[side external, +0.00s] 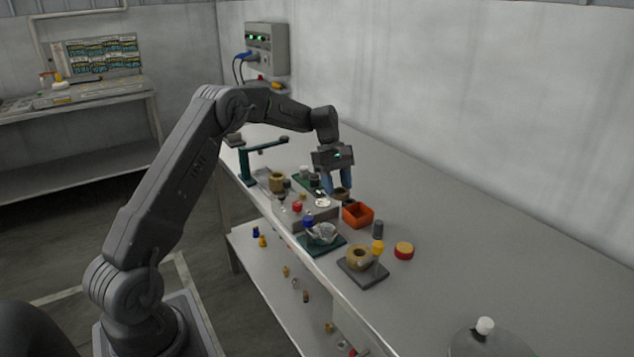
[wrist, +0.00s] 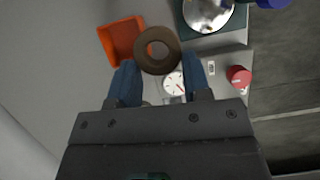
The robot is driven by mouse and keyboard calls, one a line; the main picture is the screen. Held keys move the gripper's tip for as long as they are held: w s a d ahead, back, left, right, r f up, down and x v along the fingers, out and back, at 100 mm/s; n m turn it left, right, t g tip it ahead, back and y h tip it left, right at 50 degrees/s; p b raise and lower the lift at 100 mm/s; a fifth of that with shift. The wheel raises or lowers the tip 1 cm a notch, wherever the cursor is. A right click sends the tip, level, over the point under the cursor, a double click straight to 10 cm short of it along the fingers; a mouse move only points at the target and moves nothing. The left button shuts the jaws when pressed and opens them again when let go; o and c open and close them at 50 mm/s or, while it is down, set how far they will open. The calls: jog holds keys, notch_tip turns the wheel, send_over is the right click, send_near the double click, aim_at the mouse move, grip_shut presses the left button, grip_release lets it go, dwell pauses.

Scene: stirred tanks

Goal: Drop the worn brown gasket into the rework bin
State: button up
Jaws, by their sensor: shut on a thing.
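My gripper (side external: 337,182) is above the bench, with its blue fingers shut on the brown gasket. The gasket is a dark brown ring; in the wrist view the gasket (wrist: 158,50) shows at the fingertips with its hole facing the camera. In the side view the gasket (side external: 341,194) is a small brown shape under the fingers. The orange-red open bin (side external: 357,215) stands on the bench, just right of and below my gripper in the side view. In the wrist view the bin (wrist: 122,41) lies left of the gasket, partly overlapped by it. The bin's visible inside looks empty.
A grey block with a white dial (wrist: 173,83) and a red knob (wrist: 238,76) lies beneath the gripper. The bench towards the wall is clear.

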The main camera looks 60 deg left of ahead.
jog(key=w+n+t, duration=0.1)
jog(key=n, duration=0.1)
jog(key=w+n, duration=0.2)
jog(key=w+f+n+t, duration=0.1)
jog(key=n, duration=0.1)
jog(key=shift+w+d+n+t+y, duration=0.3)
jog(key=shift+d+n, duration=0.1)
jog(key=shift+f, duration=0.15)
jog(key=shift+f, duration=2.15)
jog(key=o, duration=1.4)
jog(key=shift+c, duration=0.2)
notch_tip(320, 180, up, 6)
